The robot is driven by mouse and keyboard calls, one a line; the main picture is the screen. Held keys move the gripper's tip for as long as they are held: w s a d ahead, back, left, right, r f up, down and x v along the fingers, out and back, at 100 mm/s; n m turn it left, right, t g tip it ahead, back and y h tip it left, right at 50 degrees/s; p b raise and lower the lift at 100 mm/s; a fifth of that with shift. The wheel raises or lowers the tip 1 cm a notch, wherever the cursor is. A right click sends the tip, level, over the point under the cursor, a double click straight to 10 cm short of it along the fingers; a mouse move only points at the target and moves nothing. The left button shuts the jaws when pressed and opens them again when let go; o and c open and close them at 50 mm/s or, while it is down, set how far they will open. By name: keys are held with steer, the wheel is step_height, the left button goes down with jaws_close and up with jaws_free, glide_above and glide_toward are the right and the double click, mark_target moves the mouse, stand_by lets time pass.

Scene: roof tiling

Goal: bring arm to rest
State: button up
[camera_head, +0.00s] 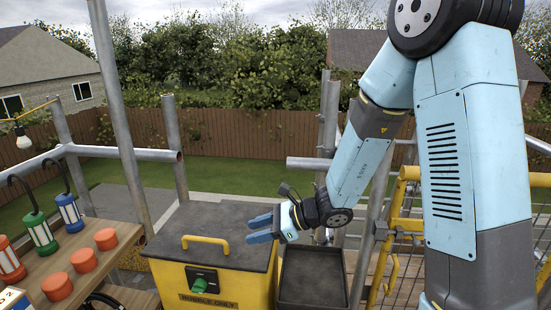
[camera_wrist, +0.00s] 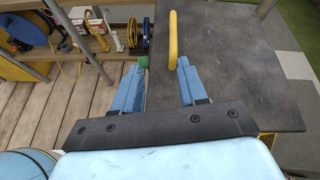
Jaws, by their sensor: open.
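My arm reaches in from the right in the head view, bent down at the elbow. My gripper (camera_head: 262,228) is in the air at the right end of the yellow rubble box (camera_head: 212,286), pointing left. In the wrist view my gripper (camera_wrist: 160,85) shows two blue fingers spread apart with nothing between them. The box's dark lid (camera_head: 190,222) is shut and has a yellow handle (camera_head: 205,240). The handle also shows in the wrist view (camera_wrist: 172,40), beyond the fingertips. I cannot tell the exact height of the gripper over the lid.
A wooden bench (camera_head: 92,262) at left holds several lamps and orange round pieces. A dark open tray (camera_head: 311,278) stands right of the box. Scaffold poles (camera_head: 122,120) and a yellow barrier (camera_head: 398,215) stand close by. Wooden decking (camera_wrist: 45,115) shows in the wrist view.

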steer(key=s+d+r+n+t+h, duration=0.1)
steer(key=s+d+r+n+h, duration=0.3)
steer(key=d, duration=0.5)
steer(key=s+d+r+n+t+h, duration=0.2)
steer(key=s+d+r+n+h, duration=0.2)
steer(key=s+d+r+n, duration=0.3)
steer(key=s+d+r+n+t+h, duration=0.1)
steer(key=s+d+r+n+h, duration=0.4)
steer(key=d+r, duration=0.4)
steer(key=d, duration=0.4)
steer(key=shift+s+d+r+n+t, duration=0.2)
steer(key=shift+s+r+n+t, duration=0.1)
steer(key=shift+n, duration=0.1)
